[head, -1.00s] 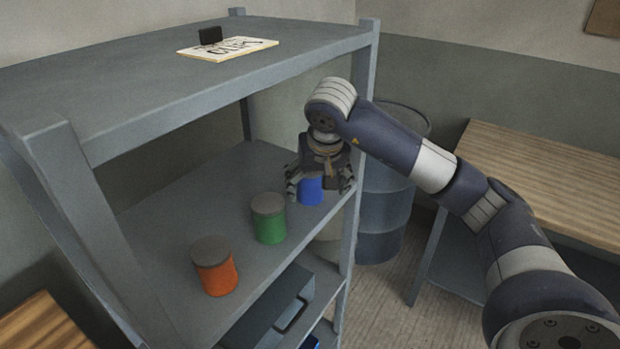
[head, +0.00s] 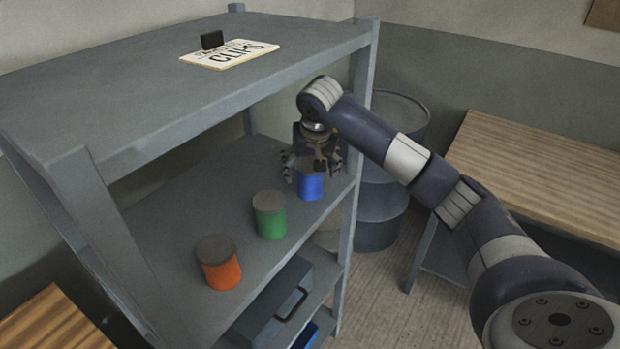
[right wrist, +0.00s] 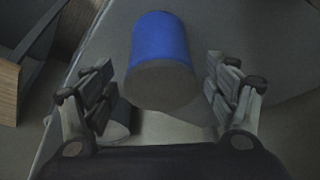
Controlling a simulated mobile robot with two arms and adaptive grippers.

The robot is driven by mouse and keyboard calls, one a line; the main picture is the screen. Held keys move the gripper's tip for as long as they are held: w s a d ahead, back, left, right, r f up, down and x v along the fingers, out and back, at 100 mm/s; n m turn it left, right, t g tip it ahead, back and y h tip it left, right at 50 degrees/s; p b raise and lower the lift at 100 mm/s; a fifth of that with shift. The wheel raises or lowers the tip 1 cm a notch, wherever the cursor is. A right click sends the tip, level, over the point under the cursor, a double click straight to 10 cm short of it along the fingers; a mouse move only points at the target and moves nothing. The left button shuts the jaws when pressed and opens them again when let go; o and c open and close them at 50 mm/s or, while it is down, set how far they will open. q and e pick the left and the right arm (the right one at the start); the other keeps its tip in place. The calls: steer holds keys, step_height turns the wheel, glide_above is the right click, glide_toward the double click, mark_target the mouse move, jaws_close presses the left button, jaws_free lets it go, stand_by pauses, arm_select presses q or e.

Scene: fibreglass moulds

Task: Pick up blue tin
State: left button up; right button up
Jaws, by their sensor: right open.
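The blue tin (head: 311,186) stands upright on the middle shelf (head: 180,215) near its right end, with a dark grey lid. My right gripper (head: 312,175) is open just above and behind it, and partly overlaps it in the head view. In the right wrist view the blue tin (right wrist: 160,45) lies ahead of the gap between the open fingers (right wrist: 160,100), with a finger to either side and no visible contact. My left gripper is not in view.
A green tin (head: 269,218) and an orange tin (head: 220,268) stand on the same shelf, nearer the front left. A shelf post (head: 352,200) rises right of the blue tin. A sign (head: 232,55) lies on the top shelf. A drum (head: 385,205) stands behind.

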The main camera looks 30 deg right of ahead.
steer(key=c, duration=1.3)
steer(key=shift+r, duration=0.1)
